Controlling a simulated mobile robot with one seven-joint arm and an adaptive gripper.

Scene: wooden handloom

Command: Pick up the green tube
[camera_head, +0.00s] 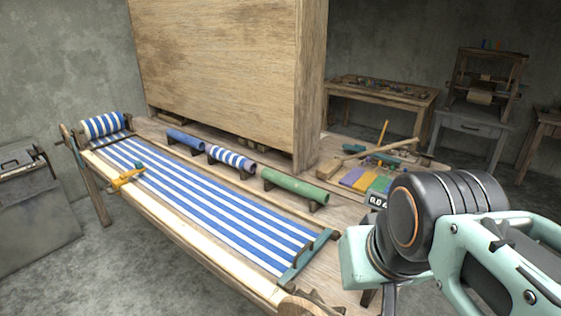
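The green tube (293,185) lies on its side in dark cradles on the wooden loom table, right of the middle of the head view. Its open end faces right and toward me. My arm fills the lower right, in front of the table's right end and apart from the tube. Only dark parts of my gripper (379,297) show below the mint wrist at the bottom edge. Its fingers are not clear, so I cannot tell whether it is open or shut.
A blue tube (185,140) and a blue-white striped tube (231,158) lie in line left of the green one. Striped cloth (205,203) stretches in front. A tall wooden panel (220,70) stands close behind. Colored swatches (364,180) and a mallet (350,159) lie right.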

